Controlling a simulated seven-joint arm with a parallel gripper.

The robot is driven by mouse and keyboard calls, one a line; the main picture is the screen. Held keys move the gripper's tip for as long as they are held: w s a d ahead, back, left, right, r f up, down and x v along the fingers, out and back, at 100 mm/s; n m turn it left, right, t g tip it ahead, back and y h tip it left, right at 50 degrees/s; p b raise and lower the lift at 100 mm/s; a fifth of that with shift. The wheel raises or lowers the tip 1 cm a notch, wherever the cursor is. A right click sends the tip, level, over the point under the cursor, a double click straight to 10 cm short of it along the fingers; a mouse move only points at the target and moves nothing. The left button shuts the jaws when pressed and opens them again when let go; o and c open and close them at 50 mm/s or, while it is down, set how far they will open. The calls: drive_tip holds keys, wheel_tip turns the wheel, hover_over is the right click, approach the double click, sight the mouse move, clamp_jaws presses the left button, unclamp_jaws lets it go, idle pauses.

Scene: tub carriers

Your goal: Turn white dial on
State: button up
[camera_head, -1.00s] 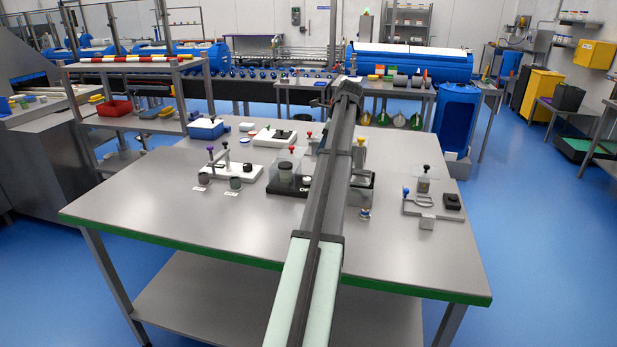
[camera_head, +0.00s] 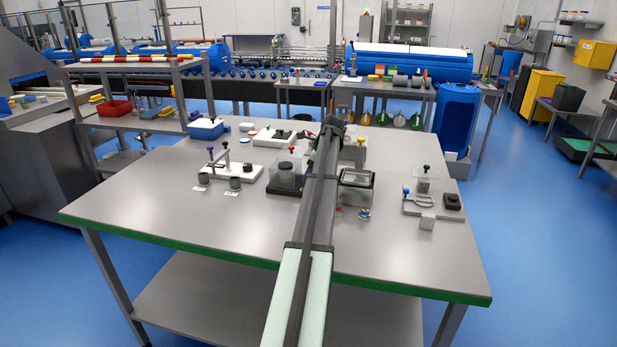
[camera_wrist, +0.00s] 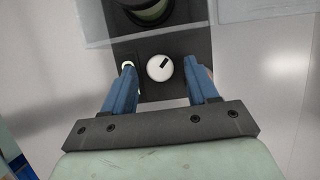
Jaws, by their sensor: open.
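The white dial (camera_wrist: 160,68) is round with a short black mark pointing up and to the right. It sits on a dark base (camera_wrist: 151,44) in the wrist view. My gripper (camera_wrist: 160,72) is open, its blue fingers on either side of the dial, with gaps visible between them and it. In the head view, the black base (camera_head: 285,188) carries a grey cylinder (camera_head: 286,178) near a clear cover. My arm crosses in front of the base's right end and hides the dial and gripper there.
A clear-sided box (camera_head: 356,178) stands just right of my arm. A white board with a lever (camera_head: 240,177) lies to the left, and a plate with a handle (camera_head: 425,206) to the right. The table's front (camera_head: 220,225) is clear.

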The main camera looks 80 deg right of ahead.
drive_tip(key=shift+w+f, duration=0.25)
drive_tip(key=shift+f, duration=0.35)
drive_tip(key=c, duration=1.1)
